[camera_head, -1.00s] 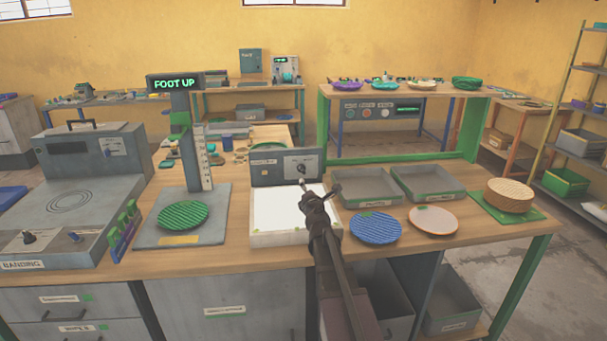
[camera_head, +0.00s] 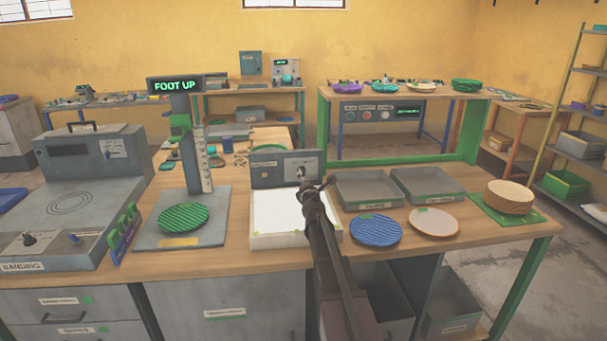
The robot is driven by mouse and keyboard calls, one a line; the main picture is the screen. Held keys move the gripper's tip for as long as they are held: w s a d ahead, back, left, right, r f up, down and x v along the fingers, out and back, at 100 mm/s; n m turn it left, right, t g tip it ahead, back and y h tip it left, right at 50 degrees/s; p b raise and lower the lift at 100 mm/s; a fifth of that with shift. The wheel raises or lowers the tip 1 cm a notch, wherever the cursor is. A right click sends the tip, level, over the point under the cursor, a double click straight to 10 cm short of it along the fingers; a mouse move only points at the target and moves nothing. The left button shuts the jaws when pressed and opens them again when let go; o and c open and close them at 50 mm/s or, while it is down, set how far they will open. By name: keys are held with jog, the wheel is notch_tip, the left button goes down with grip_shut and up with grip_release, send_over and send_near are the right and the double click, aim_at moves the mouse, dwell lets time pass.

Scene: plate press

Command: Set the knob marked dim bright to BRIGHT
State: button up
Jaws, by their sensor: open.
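A grey control panel (camera_head: 270,172) stands upright at the back of a white light box (camera_head: 275,215) on the bench. A small dark knob (camera_head: 301,173) sits on the panel's right part. Its lettering is too small to read, and its pointer direction cannot be told. My gripper (camera_head: 317,184) is open and empty, reaching over the light box's right side. Its left finger appears just below the knob; whether it touches cannot be told. My arm hides the light box's right edge.
A press with a FOOT UP display (camera_head: 175,86) stands left, a green plate (camera_head: 184,217) on its base. Grey trays (camera_head: 368,202) stand close right of the gripper. A blue plate (camera_head: 376,230) and a pale plate (camera_head: 434,222) lie in front of them.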

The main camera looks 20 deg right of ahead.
aim_at(303, 173)
jog(key=x, duration=0.6)
jog(key=shift+w, duration=0.35)
jog(key=c, duration=1.1)
